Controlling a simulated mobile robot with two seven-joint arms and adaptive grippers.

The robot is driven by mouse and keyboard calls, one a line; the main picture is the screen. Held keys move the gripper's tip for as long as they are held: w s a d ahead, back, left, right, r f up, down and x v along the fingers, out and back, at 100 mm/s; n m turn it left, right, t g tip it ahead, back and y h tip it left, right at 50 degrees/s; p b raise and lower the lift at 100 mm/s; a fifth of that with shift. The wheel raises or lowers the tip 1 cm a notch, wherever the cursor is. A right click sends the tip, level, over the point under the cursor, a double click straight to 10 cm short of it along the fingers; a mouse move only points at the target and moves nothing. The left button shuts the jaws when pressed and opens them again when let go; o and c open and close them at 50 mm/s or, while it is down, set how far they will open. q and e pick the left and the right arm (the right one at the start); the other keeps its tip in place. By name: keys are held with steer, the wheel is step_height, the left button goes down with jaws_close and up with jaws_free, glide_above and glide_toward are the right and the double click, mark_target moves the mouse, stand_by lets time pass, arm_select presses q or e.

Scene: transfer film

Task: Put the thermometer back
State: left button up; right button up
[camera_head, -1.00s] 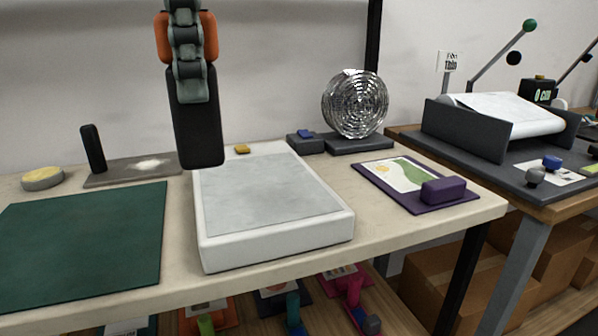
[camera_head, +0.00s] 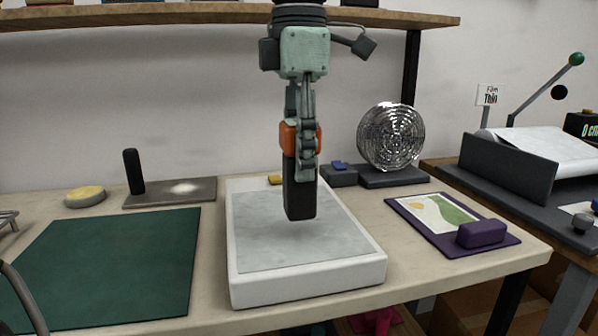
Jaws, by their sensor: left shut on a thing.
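The thermometer looks to be the black and orange device (camera_head: 299,195) in the head view. It hangs upright with its black end down, in front of the white slab's grey top, apparently above it. My left gripper (camera_head: 305,150) comes down from above and is shut on its orange upper part. The fingers hide part of the device. The white slab (camera_head: 305,283) stands on the bench below. My right gripper is not in view.
A green mat (camera_head: 110,265) lies left of the slab. A grey board with a black post (camera_head: 133,172) and a round yellow-topped pad (camera_head: 86,196) stand behind it. A silver coil (camera_head: 391,137) stands back right, and a purple board (camera_head: 432,240) lies at right.

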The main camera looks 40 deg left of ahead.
mark_target(299, 199)
arm_select(q)
step_height(299, 199, down, 3)
steer(key=shift+r, duration=0.2)
steer(key=shift+f, duration=0.2)
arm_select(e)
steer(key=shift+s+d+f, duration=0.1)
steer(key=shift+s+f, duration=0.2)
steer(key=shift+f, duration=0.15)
arm_select(q)
steer(key=shift+f, duration=0.1)
steer(key=o, duration=1.4)
steer(key=shift+o, duration=0.2)
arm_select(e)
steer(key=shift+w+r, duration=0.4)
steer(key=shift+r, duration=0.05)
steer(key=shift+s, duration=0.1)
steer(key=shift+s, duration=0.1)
